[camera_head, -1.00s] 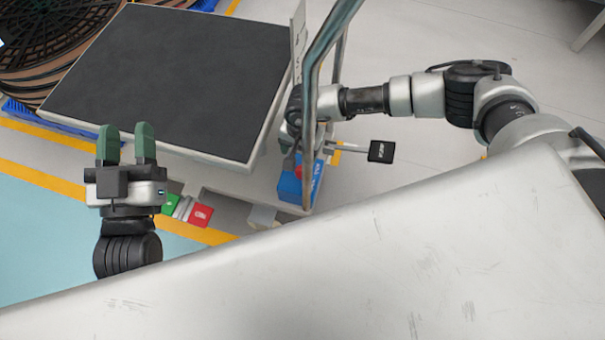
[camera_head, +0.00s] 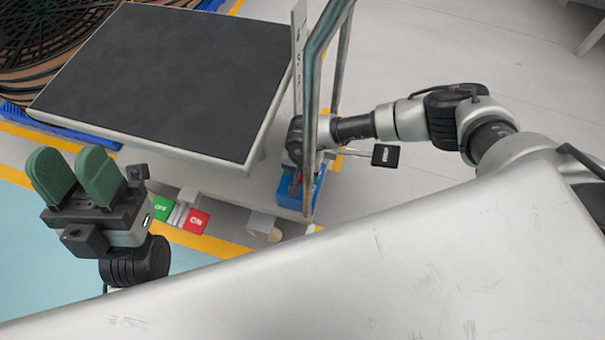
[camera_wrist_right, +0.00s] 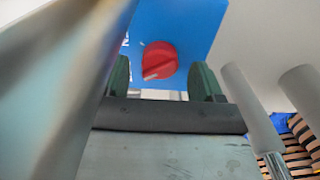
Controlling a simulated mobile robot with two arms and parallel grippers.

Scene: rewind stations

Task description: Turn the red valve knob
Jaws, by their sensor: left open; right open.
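The red valve knob (camera_wrist_right: 159,61) sits on a blue box face (camera_wrist_right: 185,25) in the right wrist view. It is round with a raised bar and a pale mark at its lower left. My right gripper (camera_wrist_right: 164,78) is open, with one green finger on each side of the knob; I cannot tell whether they touch it. In the head view the blue box (camera_head: 297,190) stands low behind a metal post, and the right gripper and the knob are mostly hidden there. My left gripper (camera_head: 75,176) is open and empty at the left, above the floor.
A metal tube frame (camera_head: 311,110) rises close beside my right gripper. A dark-topped platform (camera_head: 170,80) is at upper left, with cable reels (camera_head: 45,40) behind it. Green (camera_head: 163,207) and red (camera_head: 196,221) labelled buttons lie right of my left gripper. A black tag (camera_head: 385,155) sticks out right of the post.

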